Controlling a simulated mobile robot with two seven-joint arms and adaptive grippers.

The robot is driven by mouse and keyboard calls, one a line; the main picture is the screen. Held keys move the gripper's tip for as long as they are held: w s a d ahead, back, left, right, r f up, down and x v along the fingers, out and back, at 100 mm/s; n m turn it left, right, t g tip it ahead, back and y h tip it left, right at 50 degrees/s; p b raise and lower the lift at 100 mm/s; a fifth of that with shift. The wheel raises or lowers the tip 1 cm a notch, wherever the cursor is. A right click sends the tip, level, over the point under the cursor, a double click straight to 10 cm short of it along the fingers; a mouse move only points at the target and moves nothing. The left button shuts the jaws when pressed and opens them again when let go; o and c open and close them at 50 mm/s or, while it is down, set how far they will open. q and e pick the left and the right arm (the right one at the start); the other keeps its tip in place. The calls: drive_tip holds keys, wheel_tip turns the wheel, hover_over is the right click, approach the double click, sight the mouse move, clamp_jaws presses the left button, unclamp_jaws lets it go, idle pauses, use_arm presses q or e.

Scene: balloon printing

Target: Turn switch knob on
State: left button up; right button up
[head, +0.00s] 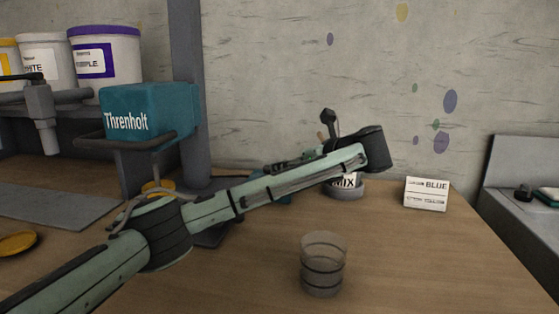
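No switch knob can be made out. A teal box (150,115) marked Threnholt stands at the left, with a dark rail round its lower part. My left arm crosses the view from the lower left in front of the table, and its dark far end (374,148) is right of the middle, well away from the teal box. The fingers of my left gripper cannot be made out there. A small dark upright piece (329,118) shows behind the arm; I cannot tell what it belongs to. My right gripper is not in view.
A clear ringed cup (323,268) stands on the wooden table (430,270). Behind the arm is a grey bowl (348,193) by a MIX label, and right of it a BLUE card (426,194). Paint buckets (106,62) stand at upper left. The front right tabletop is clear.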

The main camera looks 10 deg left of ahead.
use_arm(q)
drive_tip(key=x, duration=0.7)
drive_tip(key=shift+w+a+p, duration=0.1)
drive_tip(key=shift+a+p, duration=0.2)
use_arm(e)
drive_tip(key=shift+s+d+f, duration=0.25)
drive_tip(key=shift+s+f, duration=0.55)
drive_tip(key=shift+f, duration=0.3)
use_arm(q)
drive_tip(key=shift+c, duration=0.5)
drive_tip(key=c, duration=1.1)
drive_tip(key=shift+o, duration=0.2)
